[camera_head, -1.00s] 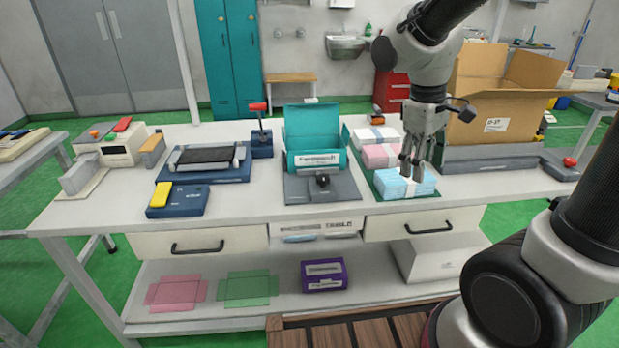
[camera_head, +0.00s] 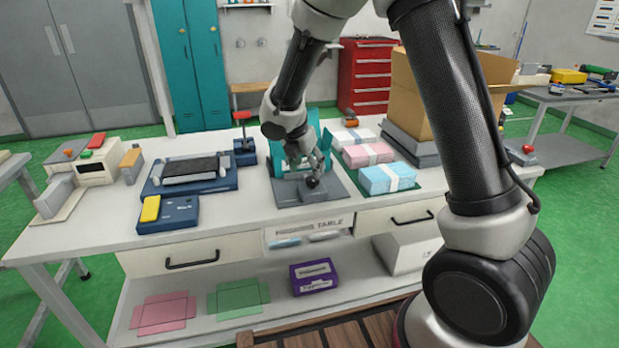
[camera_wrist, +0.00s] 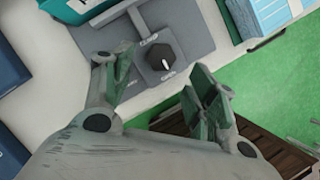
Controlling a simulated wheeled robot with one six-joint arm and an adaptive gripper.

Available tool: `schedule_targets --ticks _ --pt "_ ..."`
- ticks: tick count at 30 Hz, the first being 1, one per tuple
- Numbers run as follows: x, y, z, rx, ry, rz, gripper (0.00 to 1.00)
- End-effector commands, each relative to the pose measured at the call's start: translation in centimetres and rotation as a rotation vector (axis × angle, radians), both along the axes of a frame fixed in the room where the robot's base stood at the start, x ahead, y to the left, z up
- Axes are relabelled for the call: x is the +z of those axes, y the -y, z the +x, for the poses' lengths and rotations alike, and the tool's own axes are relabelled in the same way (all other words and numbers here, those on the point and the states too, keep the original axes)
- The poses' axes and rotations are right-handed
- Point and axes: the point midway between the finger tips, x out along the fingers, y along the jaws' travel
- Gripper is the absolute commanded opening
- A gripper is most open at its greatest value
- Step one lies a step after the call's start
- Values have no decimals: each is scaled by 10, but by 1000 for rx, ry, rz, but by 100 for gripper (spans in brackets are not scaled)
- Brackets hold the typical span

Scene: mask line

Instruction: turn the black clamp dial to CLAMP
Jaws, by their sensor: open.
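The black clamp dial (camera_head: 312,181) sits on a grey plate (camera_head: 333,192) in front of the teal fixture (camera_head: 311,140). In the wrist view the dial (camera_wrist: 158,57) shows from above as a dark faceted knob. Its white mark is on the side toward the lower label, and another label is above it. I cannot read either label for sure. My gripper (camera_head: 307,171) is over the plate close to the dial. In the wrist view my gripper (camera_wrist: 163,75) is open, its fingers left and right of the dial. I cannot tell whether they touch it.
Blue (camera_head: 387,178) and pink (camera_head: 368,154) packs lie on a green mat right of the plate. A dark blue device (camera_head: 190,179) and a red-topped lever (camera_head: 241,116) are to the left. A cardboard box (camera_head: 425,95) stands at the back right.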

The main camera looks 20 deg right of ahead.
Motion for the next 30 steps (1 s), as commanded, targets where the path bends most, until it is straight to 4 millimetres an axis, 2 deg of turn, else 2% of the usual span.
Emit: schedule_targets --ticks 3,9,20,27,30 --pt "-21 7 5 -5 -3 -2 58" --pt "-45 14 13 -5 -2 0 58" --pt "-51 15 14 -5 0 1 58" --pt "-50 15 14 -5 0 1 14" --pt "-50 15 14 -6 0 2 12"
